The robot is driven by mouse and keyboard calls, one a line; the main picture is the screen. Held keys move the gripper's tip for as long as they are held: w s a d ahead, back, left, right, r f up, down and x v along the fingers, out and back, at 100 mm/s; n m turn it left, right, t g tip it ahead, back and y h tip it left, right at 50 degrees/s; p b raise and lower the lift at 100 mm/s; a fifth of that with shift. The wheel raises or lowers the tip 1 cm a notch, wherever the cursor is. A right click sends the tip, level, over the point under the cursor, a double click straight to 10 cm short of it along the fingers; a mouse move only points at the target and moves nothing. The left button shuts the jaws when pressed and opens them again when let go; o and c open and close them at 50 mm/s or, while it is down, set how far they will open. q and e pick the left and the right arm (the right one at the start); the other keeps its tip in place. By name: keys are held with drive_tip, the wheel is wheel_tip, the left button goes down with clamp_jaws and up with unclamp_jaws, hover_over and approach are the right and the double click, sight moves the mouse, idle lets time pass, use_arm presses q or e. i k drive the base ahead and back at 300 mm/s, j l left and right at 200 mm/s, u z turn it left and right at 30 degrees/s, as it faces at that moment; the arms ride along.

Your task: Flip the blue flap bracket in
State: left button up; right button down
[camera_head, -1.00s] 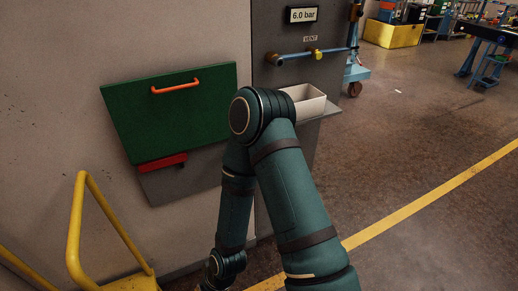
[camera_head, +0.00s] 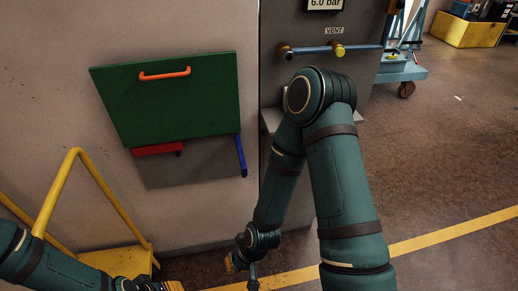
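The blue flap bracket (camera_head: 240,156) is a narrow bar at the lower right corner of the green flap (camera_head: 170,98). It points steeply down and juts out past the flap's lower edge. A red bracket (camera_head: 157,150) lies nearly level under the flap's lower left edge. The flap has an orange handle (camera_head: 165,74) near its top. My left arm enters at the bottom left, its gripper cut off by the bottom edge. My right arm bends down at the elbow; its gripper (camera_head: 240,268) is low, below and apart from the blue bracket, its fingers unclear.
A grey panel (camera_head: 195,165) shows below the flap. A yellow rail (camera_head: 62,190) with a step stands at the lower left. A blue pipe with a yellow knob (camera_head: 338,50) is on the dark cabinet at the right. Open floor (camera_head: 450,160) lies further right.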

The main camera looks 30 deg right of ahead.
sight(238, 144)
drive_tip(key=l, duration=1.25)
